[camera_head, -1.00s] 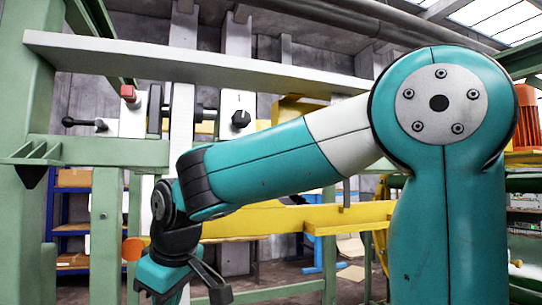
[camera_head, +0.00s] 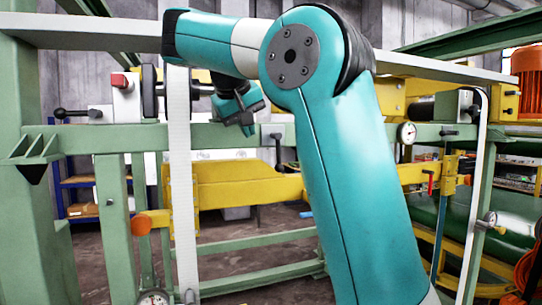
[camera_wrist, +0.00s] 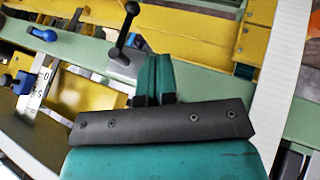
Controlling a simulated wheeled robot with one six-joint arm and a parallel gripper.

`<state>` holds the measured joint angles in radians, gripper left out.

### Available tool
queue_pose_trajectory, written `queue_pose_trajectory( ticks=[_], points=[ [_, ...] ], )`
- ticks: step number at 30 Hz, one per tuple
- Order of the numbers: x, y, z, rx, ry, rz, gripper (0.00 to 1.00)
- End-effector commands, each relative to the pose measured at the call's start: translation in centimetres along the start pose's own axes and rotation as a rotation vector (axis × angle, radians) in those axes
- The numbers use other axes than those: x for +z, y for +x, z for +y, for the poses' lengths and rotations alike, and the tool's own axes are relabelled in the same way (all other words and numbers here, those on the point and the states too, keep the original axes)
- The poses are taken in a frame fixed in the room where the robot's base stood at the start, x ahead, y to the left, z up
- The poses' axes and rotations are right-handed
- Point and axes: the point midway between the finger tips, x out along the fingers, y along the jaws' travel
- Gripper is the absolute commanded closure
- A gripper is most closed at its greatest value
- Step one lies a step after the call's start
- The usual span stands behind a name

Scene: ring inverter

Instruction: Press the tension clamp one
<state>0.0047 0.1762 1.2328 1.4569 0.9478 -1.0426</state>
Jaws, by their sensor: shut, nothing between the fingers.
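My gripper (camera_head: 240,112) is in front of the green beam in the head view, under my raised forearm. In the wrist view my gripper (camera_wrist: 160,73) has its teal fingers together, empty. A black lever with a rounded end (camera_wrist: 131,12) stands on a small grey plate left of the fingertips. A blue knob (camera_wrist: 45,34) lies farther left. No label shows, so I cannot tell which part is tension clamp one. A black ball lever (camera_head: 62,114) and a red button (camera_head: 119,80) on a white block sit left of my gripper in the head view.
The green beam (camera_head: 85,139) runs across the frame under a long grey bar (camera_head: 95,33). A white strap (camera_head: 179,180) hangs left of my gripper.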

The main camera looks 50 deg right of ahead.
Motion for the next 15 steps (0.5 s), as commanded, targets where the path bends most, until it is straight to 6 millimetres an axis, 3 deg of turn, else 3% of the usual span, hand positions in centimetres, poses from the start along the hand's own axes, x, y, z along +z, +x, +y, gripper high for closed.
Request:
queue_pose_trajectory(
  ticks=[5, 15],
  points=[
    [0.3, 2.4, -0.3, 0.001, 0.001, -0.003, 1.0],
    [0.3, 9.5, -0.1, 0.002, 0.001, -0.003, 1.0]
  ],
)
